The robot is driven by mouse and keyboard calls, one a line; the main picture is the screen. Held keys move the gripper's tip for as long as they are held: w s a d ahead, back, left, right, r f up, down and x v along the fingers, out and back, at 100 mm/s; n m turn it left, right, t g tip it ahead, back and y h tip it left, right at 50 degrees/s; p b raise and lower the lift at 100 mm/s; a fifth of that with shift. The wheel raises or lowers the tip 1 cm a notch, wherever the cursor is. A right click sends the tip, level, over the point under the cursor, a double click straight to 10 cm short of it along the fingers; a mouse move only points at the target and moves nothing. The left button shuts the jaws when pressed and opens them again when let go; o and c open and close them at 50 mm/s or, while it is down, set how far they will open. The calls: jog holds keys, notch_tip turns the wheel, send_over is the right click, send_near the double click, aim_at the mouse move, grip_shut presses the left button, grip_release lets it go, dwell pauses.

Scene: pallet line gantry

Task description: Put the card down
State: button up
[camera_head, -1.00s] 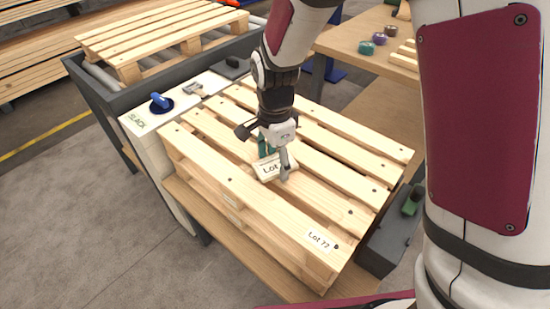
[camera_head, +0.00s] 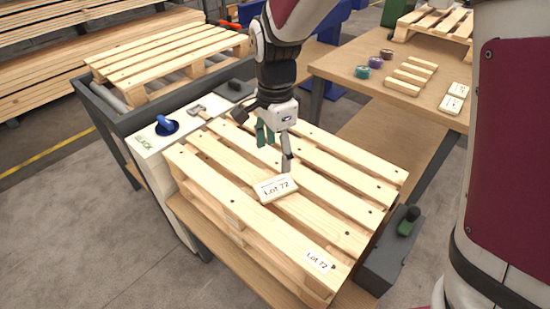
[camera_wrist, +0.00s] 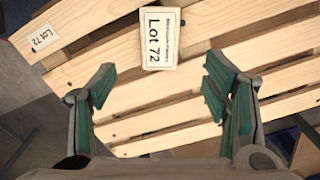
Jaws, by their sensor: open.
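The card (camera_head: 275,188), a pale block-like card reading "Lot 72", lies on the slats of the pallet (camera_head: 345,187) in the head view. In the wrist view the card (camera_wrist: 160,38) lies beyond the fingertips, apart from them. My gripper (camera_head: 276,150) is open and empty above the pallet, just behind the card in the head view. Its green-padded fingers (camera_wrist: 160,88) stand wide apart in the wrist view. A "Lot 72" label (camera_head: 319,260) is on the pallet's near corner board; the label (camera_wrist: 42,38) also shows in the wrist view.
A white box with a blue knob (camera_head: 167,125) stands left of the pallet. A grey box with a green part (camera_head: 408,222) is at right. Another pallet (camera_head: 165,55) lies on rollers behind. A side table (camera_head: 425,95) holds tape rolls, wooden strips and cards.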

jog(key=shift+r, duration=0.7)
jog(key=shift+r, duration=0.1)
jog(key=s+d+r+n, duration=0.5)
jog(key=s+d+r, duration=0.4)
jog(key=s, duration=0.2)
jog(key=s+d+n, duration=0.3)
jog(key=s+n, duration=0.1)
jog(key=s, duration=0.4)
jog(key=s+d+r+n+t, duration=0.1)
jog(key=s+d+n, duration=0.3)
jog(key=s, duration=0.5)
jog(key=shift+s+r, duration=0.15)
jog(key=shift+s, duration=0.15)
notch_tip(320, 180, up, 19)
jog(key=t+p, duration=0.3)
jog(key=p, duration=1.4)
jog(key=shift+a, duration=0.15)
